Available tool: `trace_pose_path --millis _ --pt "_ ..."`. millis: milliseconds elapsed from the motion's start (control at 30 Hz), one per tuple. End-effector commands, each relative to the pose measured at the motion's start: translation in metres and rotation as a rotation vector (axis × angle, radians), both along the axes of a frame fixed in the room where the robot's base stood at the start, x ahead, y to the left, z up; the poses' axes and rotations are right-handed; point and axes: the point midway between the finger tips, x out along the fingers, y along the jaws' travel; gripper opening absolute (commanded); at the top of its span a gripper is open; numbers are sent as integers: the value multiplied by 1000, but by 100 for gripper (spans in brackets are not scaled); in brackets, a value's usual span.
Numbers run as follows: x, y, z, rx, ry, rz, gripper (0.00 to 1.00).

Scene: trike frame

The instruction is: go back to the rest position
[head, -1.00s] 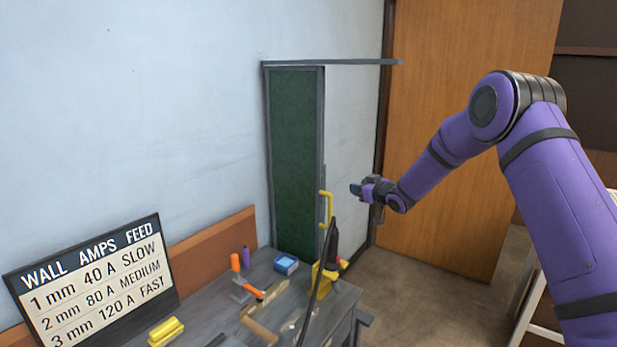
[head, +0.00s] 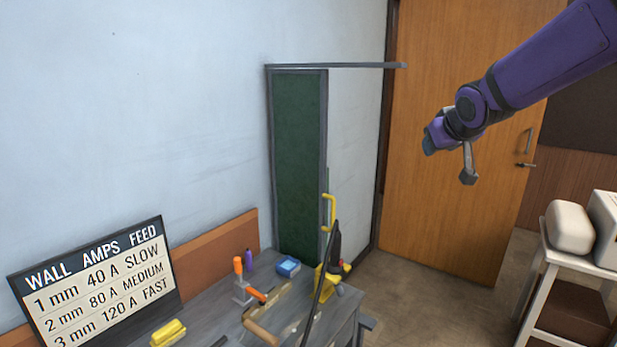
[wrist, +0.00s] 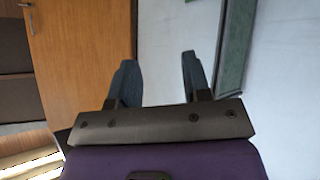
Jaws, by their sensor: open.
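My gripper (wrist: 155,82) shows in the wrist view with its two dark blue-grey fingers apart and nothing between them. In the head view my gripper (head: 428,146) is at the end of my raised purple arm, in the air in front of the wooden door, right of the green panel. The fingers are small there and partly hidden by the wrist. It touches nothing that I can see.
A white cart (head: 545,262) stands at right; floor between is clear.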

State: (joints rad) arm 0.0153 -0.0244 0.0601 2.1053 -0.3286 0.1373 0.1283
Motion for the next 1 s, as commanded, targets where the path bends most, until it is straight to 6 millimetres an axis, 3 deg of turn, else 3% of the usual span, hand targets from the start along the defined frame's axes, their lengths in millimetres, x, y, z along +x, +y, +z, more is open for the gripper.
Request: trace_pose_path --millis 33,333,700,833,1000 --pt "-22 -4 7 0 18 -18 44" --pt "-143 -19 16 30 170 -115 44" --pt "-290 -21 -8 109 367 -170 44" --pt "-326 -19 -19 134 422 -171 44" --pt "-350 -16 -28 153 461 -170 44"
